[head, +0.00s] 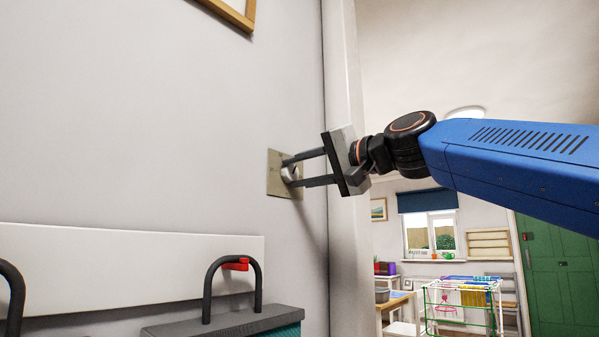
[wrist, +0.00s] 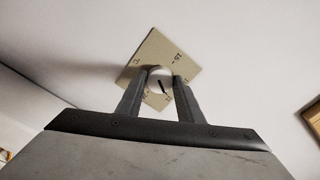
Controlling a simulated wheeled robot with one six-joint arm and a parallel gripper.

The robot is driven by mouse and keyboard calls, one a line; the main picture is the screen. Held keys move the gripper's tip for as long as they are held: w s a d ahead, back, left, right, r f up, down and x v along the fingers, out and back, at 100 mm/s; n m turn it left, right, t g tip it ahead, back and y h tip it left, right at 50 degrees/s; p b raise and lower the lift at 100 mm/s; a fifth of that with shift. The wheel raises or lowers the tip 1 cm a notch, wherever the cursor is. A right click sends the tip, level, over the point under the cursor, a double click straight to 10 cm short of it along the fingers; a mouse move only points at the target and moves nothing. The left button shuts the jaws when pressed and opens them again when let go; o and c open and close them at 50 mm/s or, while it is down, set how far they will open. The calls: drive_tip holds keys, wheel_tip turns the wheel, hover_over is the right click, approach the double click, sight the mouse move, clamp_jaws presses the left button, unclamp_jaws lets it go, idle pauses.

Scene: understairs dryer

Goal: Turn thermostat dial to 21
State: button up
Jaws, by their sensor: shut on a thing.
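The thermostat is a beige square plate (head: 274,176) on the grey-white wall, with a round white dial (head: 290,173) at its middle. My gripper (head: 289,172) reaches it from the right, and its two fingers are shut on the dial, one above and one below. In the wrist view the plate (wrist: 172,58) appears tilted like a diamond, with the dial (wrist: 159,74) between the fingertips (wrist: 160,78). A dark pointer mark shows on the dial, aimed toward the lower part of the plate in that view. Small figures are printed around the plate, one looking like 15; most are too small or covered.
A wall edge stands just right of the thermostat. Beyond it is a room with a drying rack (head: 460,305) and a green door (head: 560,265).

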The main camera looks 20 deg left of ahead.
drive_tip(key=o, duration=1.1)
drive_tip(key=shift+c, duration=0.2)
drive_tip(key=shift+d, duration=0.1)
drive_tip(key=v, duration=1.7)
drive_tip(key=shift+d, duration=0.1)
